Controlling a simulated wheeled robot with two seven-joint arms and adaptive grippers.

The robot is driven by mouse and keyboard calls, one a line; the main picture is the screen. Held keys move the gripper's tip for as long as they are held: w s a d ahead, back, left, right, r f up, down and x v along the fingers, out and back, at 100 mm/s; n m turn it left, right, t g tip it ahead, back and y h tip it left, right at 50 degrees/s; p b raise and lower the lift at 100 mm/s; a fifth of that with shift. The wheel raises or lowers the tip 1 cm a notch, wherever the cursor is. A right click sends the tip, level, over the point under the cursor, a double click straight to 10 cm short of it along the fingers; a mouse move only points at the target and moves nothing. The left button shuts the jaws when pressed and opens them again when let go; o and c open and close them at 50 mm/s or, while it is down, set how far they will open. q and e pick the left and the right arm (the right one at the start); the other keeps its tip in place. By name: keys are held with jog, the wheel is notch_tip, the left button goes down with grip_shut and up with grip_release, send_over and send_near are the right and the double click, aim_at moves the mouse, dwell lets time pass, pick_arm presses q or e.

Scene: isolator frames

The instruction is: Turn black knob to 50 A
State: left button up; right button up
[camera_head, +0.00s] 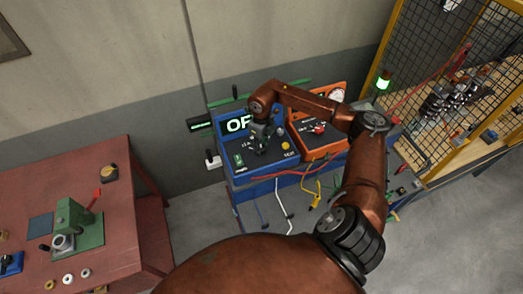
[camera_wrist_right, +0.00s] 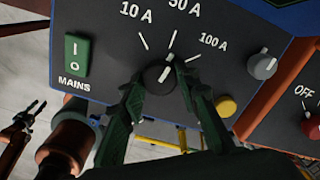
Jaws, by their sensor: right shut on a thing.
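The black knob (camera_wrist_right: 159,80) sits on the dark front panel of a blue unit (camera_head: 240,180), among tick marks labelled 10 A, 50 A and 100 A. My right gripper (camera_wrist_right: 161,84) has one dark green finger on each side of the knob and is shut on it. The knob's white pointer line leans up and slightly right, roughly toward the 50 A tick; its exact alignment is hard to judge. In the head view my right gripper (camera_head: 262,139) covers the knob.
The panel also has a green MAINS switch (camera_wrist_right: 76,62), a grey knob (camera_wrist_right: 262,66) and a yellow button (camera_wrist_right: 226,106). An orange unit (camera_head: 335,143) with a red knob stands right beside it. Cables hang in front. A red table (camera_head: 110,225) is at left, a yellow-framed mesh cage (camera_head: 395,50) at right.

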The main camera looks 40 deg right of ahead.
jog(key=shift+n+b, duration=0.75)
jog(key=shift+n, duration=0.25)
jog(key=shift+r, duration=0.1)
jog(key=o, duration=1.2)
jog(key=shift+c, duration=0.2)
notch_tip(320, 180, up, 12)
